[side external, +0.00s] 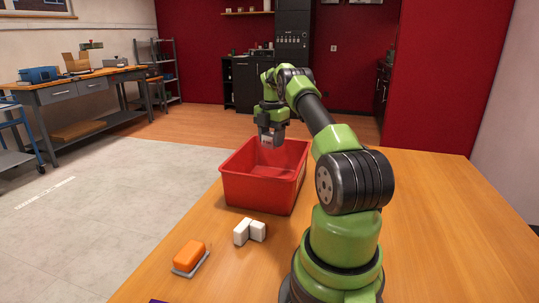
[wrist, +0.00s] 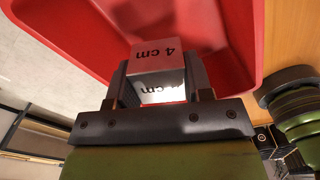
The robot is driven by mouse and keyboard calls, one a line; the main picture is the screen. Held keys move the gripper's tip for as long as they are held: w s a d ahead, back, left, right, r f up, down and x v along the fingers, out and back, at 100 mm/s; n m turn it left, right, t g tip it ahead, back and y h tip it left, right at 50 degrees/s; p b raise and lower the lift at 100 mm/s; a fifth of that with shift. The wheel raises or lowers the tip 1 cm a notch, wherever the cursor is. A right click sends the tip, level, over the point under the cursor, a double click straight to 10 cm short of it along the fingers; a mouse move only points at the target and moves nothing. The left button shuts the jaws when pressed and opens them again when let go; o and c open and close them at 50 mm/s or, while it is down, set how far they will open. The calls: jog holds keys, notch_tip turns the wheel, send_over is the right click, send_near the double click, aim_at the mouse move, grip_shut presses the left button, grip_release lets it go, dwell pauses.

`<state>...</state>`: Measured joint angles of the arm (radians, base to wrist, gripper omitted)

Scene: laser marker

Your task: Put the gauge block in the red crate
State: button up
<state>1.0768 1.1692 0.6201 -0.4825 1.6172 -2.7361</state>
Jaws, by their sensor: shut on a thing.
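The gauge block (wrist: 157,58) is a pale metallic cube with "4 cm" printed on its faces, seen in the wrist view. My gripper (side external: 271,145) is shut on it, with a finger on each side of the block in the wrist view. The red crate (side external: 262,188) stands on the wooden table in the side view. My gripper is over the crate's far part, near rim height. In the wrist view the crate (wrist: 85,30) lies beyond and around the block. The side view does not show clearly whether the block is below the rim.
White blocks (side external: 249,232) stand on the table in front of the crate. An orange block on a grey tray (side external: 190,257) lies nearer the table's left edge. The table (side external: 440,225) is bare right of my arm. A purple item (side external: 158,301) shows at the bottom edge.

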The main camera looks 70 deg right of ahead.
notch_tip(320, 180, down, 13)
jog(key=shift+f, duration=0.1)
dwell(0.4)
jog(key=shift+f, duration=0.15)
jog(key=o, duration=1)
jog(key=shift+o, duration=0.2)
